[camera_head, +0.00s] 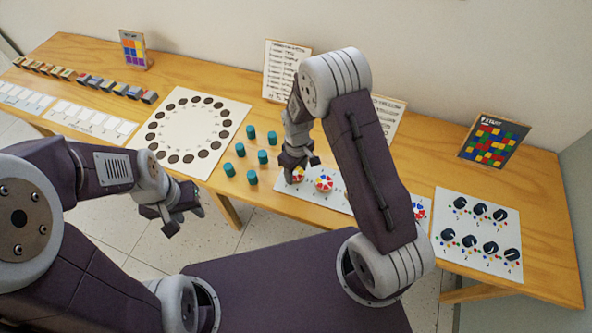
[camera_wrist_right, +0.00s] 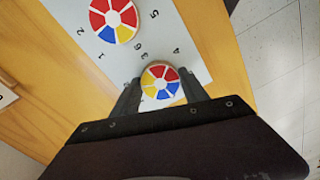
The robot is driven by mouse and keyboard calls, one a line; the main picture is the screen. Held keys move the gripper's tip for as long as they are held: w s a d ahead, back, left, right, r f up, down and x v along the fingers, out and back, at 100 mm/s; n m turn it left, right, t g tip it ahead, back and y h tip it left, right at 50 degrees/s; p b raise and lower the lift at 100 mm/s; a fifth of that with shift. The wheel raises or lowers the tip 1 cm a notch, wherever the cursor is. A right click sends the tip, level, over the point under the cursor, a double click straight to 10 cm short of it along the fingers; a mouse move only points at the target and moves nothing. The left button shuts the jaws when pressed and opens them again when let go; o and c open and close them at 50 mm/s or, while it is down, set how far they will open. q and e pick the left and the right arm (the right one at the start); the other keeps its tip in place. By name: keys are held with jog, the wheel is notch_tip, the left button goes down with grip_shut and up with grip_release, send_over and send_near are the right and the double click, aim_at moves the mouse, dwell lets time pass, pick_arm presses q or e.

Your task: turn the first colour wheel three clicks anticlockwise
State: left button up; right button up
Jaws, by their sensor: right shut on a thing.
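A white strip (camera_head: 339,198) with several colour wheels lies along the table's front edge. My right gripper (camera_head: 298,168) is over its left end, shut on the leftmost colour wheel (camera_head: 298,177). In the right wrist view this wheel (camera_wrist_right: 160,82), with red, yellow, blue and white sectors, sits between the two fingers (camera_wrist_right: 160,92). A second wheel (camera_head: 324,183) is just right of it and also shows in the wrist view (camera_wrist_right: 113,20). Another wheel (camera_head: 419,210) is partly hidden by my right arm. My left gripper (camera_head: 186,216) is open and empty, in front of the table.
Several teal cylinders (camera_head: 252,177) stand left of the strip. Left of them is a white board with a ring of dark discs (camera_head: 189,158). A board with black knobs (camera_head: 448,234) lies at the right. Signs and a mosaic card (camera_head: 491,141) stand at the back.

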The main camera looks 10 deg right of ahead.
jog(key=n, duration=0.4)
jog(key=shift+w+r+n, duration=0.1)
jog(key=shift+w+n, duration=0.05)
jog(key=shift+n, duration=0.15)
jog(key=n, duration=0.3)
jog(key=shift+n+p, duration=0.3)
jog(key=shift+p, duration=0.05)
jog(key=n, duration=0.4)
jog(key=shift+w, duration=0.1)
jog(key=shift+n+p, duration=0.5)
jog(key=shift+n, duration=1.6)
jog(key=o, duration=1.4)
